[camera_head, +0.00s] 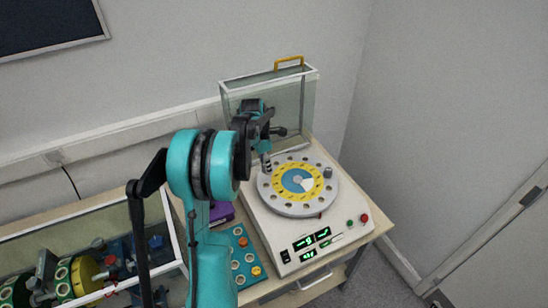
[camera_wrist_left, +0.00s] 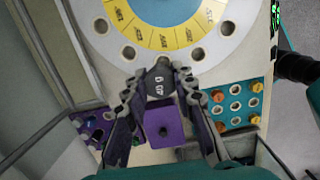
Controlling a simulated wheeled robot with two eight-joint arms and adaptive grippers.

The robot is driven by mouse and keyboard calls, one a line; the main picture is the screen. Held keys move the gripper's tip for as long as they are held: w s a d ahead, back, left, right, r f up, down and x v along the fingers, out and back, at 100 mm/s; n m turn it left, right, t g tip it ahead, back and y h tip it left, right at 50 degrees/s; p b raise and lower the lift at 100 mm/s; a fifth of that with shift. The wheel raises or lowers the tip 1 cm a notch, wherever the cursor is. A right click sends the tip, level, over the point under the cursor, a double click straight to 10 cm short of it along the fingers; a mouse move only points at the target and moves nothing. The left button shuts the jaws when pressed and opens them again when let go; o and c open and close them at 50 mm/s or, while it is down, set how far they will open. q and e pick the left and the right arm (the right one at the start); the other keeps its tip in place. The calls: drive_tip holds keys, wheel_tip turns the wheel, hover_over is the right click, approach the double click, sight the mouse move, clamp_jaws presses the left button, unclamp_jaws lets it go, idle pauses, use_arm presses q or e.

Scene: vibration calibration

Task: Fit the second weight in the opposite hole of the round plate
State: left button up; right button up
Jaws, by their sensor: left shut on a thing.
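My left gripper (camera_head: 265,148) is shut on a small dark grey weight (camera_head: 267,164) at the left rim of the round plate. In the left wrist view the gripper's fingers (camera_wrist_left: 160,84) pinch the weight (camera_wrist_left: 162,80) from both sides, its marked top facing the camera. The round plate (camera_head: 305,210) has a ring of holes around a yellow, blue and white dial. The held weight hides the rim between two visible holes in the wrist view; I cannot tell whether it sits in a hole. Another weight (camera_head: 328,172) stands upright on the plate's right side. My right gripper is not in view.
The plate tops a white machine (camera_head: 275,240) with green displays and buttons. A clear guard (camera_head: 298,90) with a yellow handle stands open behind it. A teal tray (camera_head: 237,259) with orange pieces and a purple block (camera_wrist_left: 165,126) lie left of the machine. A glass case (camera_head: 70,224) stands further left.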

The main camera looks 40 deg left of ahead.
use_arm(q)
drive_tip(key=shift+f, duration=0.1)
drive_tip(key=shift+s+f+b, duration=0.2)
drive_tip(key=shift+f+b, duration=0.15)
drive_tip(key=shift+b, duration=0.05)
drive_tip(key=shift+f, duration=0.35)
drive_tip(key=shift+w+f+b, duration=0.15)
drive_tip(key=shift+f+b, duration=0.65)
drive_tip(key=shift+f, duration=0.15)
drive_tip(key=shift+f+b, duration=0.7)
drive_tip(key=shift+f, duration=0.35)
drive_tip(key=shift+f+b, duration=0.9)
drive_tip(key=shift+f, duration=0.3)
drive_tip(key=o, duration=1.1)
drive_tip(key=shift+o, duration=0.2)
